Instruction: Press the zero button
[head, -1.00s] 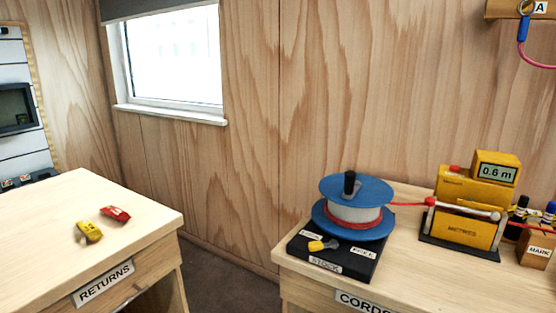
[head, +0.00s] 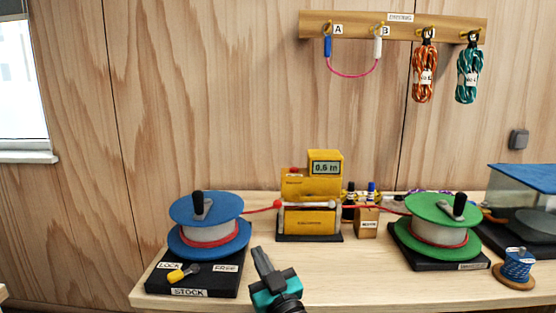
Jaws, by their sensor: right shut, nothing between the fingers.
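The yellow length meter (head: 311,190) stands at the back middle of the bench, its display reading 0.6 m. A small red button (head: 294,170) sits on top of its body, left of the display; any lettering on it is too small to read. A red cord runs through the meter between the blue and green reels. My right gripper (head: 258,252) is shut and empty at the front of the bench, below and left of the meter, apart from it. My left gripper is out of view.
The blue reel (head: 206,210) on its black STOCK base stands left, with a yellow lever (head: 180,274). The green reel (head: 441,208) stands right. A marker block (head: 367,222) is beside the meter. Cords hang from a wall rail (head: 350,25).

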